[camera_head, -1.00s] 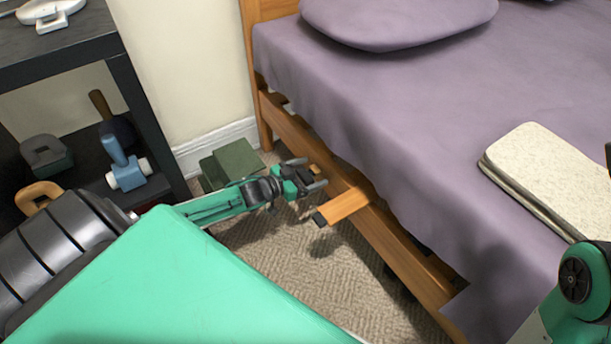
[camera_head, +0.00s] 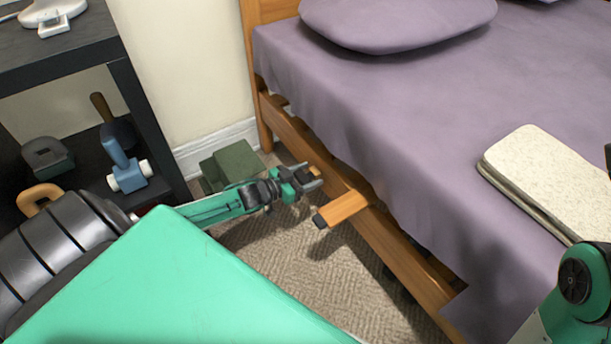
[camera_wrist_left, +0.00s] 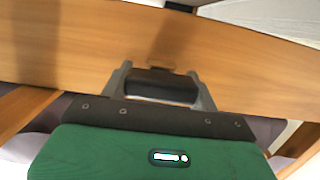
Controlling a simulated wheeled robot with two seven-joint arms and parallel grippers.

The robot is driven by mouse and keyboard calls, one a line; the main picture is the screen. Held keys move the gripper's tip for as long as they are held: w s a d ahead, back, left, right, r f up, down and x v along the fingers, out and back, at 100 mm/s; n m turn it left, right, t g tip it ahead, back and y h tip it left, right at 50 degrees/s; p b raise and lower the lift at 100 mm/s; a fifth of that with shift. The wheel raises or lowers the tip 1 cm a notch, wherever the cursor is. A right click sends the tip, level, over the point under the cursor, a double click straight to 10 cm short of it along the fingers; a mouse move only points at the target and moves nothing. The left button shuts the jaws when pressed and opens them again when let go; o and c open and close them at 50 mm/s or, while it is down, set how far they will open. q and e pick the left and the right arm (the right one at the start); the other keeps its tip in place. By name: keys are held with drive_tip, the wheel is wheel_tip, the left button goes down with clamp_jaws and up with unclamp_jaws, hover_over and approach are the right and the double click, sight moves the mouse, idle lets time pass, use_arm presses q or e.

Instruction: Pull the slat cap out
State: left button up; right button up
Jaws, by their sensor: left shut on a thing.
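The slat cap (camera_wrist_left: 160,85) is a small black piece against the wooden bed rail (camera_wrist_left: 60,45) in the left wrist view, just below a small dark slot. My left gripper (camera_wrist_left: 158,90) has one finger on each side of it and is shut on it. In the head view my left gripper (camera_head: 312,180) is at the bed's side rail (camera_head: 385,240), and its fingers hide the cap there. A short wooden slat (camera_head: 343,208) with a dark end (camera_head: 320,221) sticks out from the rail, apart from the gripper. My right gripper is out of view.
A dark shelf (camera_head: 120,75) with tools stands on the left. A green box (camera_head: 235,160) sits on the floor by the wall. Carpet (camera_head: 310,270) in front is clear.

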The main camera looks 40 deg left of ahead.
sight(299, 181)
use_arm(q)
drive_tip(key=shift+s+a+r+p, duration=0.1)
drive_tip(key=shift+s+a+p, duration=0.1)
drive_tip(key=shift+s+p, duration=0.2)
drive_tip(key=shift+s+a, duration=0.15)
drive_tip(key=shift+s, duration=0.25)
drive_tip(key=shift+f+p+v, duration=0.2)
drive_tip(key=shift+p+v, duration=0.55)
drive_tip(key=shift+v, duration=0.4)
drive_tip(key=shift+f+p+v, duration=0.15)
drive_tip(key=shift+p+v, duration=0.6)
drive_tip(key=shift+v, duration=0.4)
